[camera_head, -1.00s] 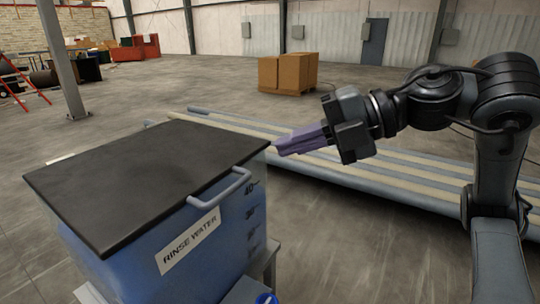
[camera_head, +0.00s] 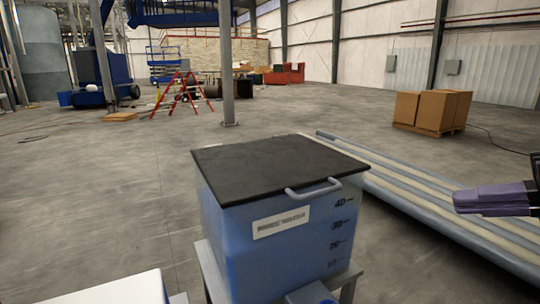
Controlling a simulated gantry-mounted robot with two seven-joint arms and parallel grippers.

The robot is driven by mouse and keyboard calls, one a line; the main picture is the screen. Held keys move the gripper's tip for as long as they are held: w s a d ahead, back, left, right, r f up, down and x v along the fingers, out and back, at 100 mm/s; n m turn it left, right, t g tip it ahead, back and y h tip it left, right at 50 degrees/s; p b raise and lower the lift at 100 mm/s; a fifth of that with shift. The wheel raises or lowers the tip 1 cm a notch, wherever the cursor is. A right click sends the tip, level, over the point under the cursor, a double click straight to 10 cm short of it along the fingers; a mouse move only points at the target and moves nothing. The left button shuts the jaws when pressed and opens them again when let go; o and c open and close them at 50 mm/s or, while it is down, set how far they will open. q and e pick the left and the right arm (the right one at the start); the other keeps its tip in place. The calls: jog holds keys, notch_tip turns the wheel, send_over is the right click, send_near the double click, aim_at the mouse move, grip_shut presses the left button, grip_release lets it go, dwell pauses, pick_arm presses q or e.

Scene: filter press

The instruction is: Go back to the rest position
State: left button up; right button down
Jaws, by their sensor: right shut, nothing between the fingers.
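My right gripper (camera_head: 496,199) shows at the right edge of the head view, its purple fingers closed together and pointing left. Nothing is between the fingers. It is in the air, to the right of the blue rinse water tank (camera_head: 275,243) and apart from it. Most of my right arm is cut off by the picture's edge. My left gripper is out of view.
The tank has a flat black lid (camera_head: 275,168), closed, with a grey handle (camera_head: 313,188) at its front. Long pipes or beams (camera_head: 420,195) lie on the floor at right. Cardboard boxes (camera_head: 432,110) stand behind. A red ladder (camera_head: 180,93) stands far left. Open floor lies left.

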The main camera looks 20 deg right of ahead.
jog(key=w+a+f+g+y+p, duration=0.2)
jog(key=w+a+f+g+p, duration=0.3)
jog(key=f, duration=0.4)
jog(key=a+f+m+t+y+p, duration=0.1)
jog(key=a+f+m+y+p, duration=0.25)
jog(key=a+f+p, duration=0.45)
jog(key=a+f+m+y+p, duration=0.2)
jog(key=a+f+m+p, duration=0.4)
jog(key=a, duration=0.5)
jog(key=s+d+f+m+g+h+p, duration=0.55)
jog(key=s+d+f+m+h, duration=0.4)
jog(key=s+m+h, duration=0.3)
pick_arm(q)
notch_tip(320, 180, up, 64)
jog(key=p, duration=3.8)
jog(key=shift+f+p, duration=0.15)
jog(key=shift+p, duration=0.25)
pick_arm(e)
notch_tip(320, 180, up, 38)
jog(key=w+t, duration=0.1)
jog(key=shift+w+a+n, duration=0.15)
jog(key=shift+a+n, duration=0.15)
jog(key=shift+n, duration=0.1)
